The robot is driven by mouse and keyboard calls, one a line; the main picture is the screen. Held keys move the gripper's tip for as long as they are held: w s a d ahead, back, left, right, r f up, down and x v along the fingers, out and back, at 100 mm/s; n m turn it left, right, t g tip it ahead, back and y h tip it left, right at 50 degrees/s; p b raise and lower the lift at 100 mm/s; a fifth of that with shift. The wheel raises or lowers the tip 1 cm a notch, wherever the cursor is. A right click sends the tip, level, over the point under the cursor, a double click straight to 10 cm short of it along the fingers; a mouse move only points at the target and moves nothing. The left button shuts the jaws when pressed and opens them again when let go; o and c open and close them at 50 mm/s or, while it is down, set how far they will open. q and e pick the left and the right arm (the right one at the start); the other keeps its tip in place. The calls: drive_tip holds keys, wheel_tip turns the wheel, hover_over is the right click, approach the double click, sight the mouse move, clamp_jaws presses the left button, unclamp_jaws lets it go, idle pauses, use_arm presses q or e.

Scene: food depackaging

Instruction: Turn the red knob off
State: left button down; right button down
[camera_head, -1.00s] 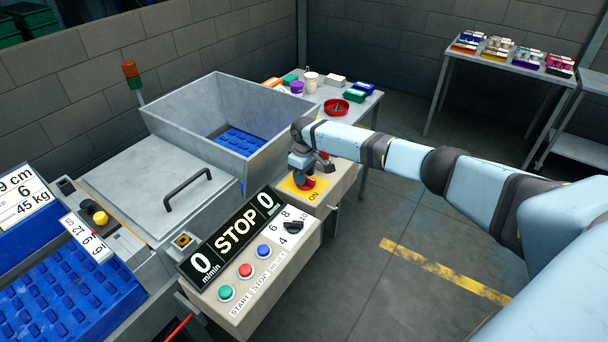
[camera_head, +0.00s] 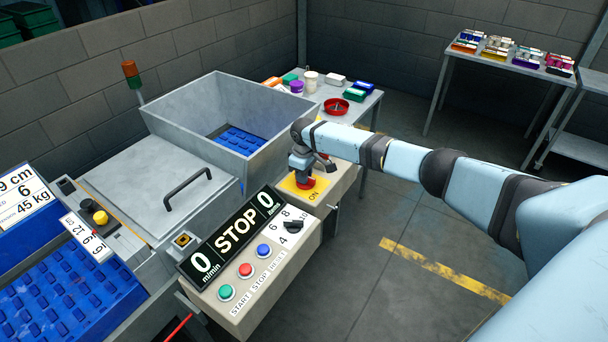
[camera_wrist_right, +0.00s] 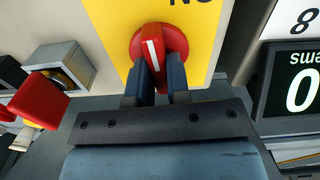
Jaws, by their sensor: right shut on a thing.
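The red knob (camera_head: 306,183) sits on a yellow plate (camera_head: 291,188) on the side box right of the hopper. The word ON shows on the plate in the head view. In the right wrist view the knob (camera_wrist_right: 153,45) is a red disc with a raised grip and a white line, tilted slightly left of straight up. My right gripper (camera_wrist_right: 160,75) is shut on the knob's raised grip, one finger on each side. In the head view my right gripper (camera_head: 302,166) hides part of the knob. My left gripper is not in view.
The control panel (camera_head: 250,262) with green, red and blue buttons and a black dial stands in front; its display (camera_head: 234,238) reads STOP and 0. The metal hopper (camera_head: 200,137) is at the left. A table with containers (camera_head: 362,112) stands behind.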

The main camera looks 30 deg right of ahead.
drive_tip(key=n, duration=0.4)
drive_tip(key=shift+a, duration=0.1)
drive_tip(key=n, duration=0.4)
drive_tip(key=shift+s, duration=0.15)
drive_tip(key=n, duration=0.5)
drive_tip(key=shift+s+a, duration=0.1)
drive_tip(key=shift+s+n, duration=0.1)
drive_tip(key=shift+n, duration=1.9)
drive_tip(key=c, duration=1.1)
unclamp_jaws()
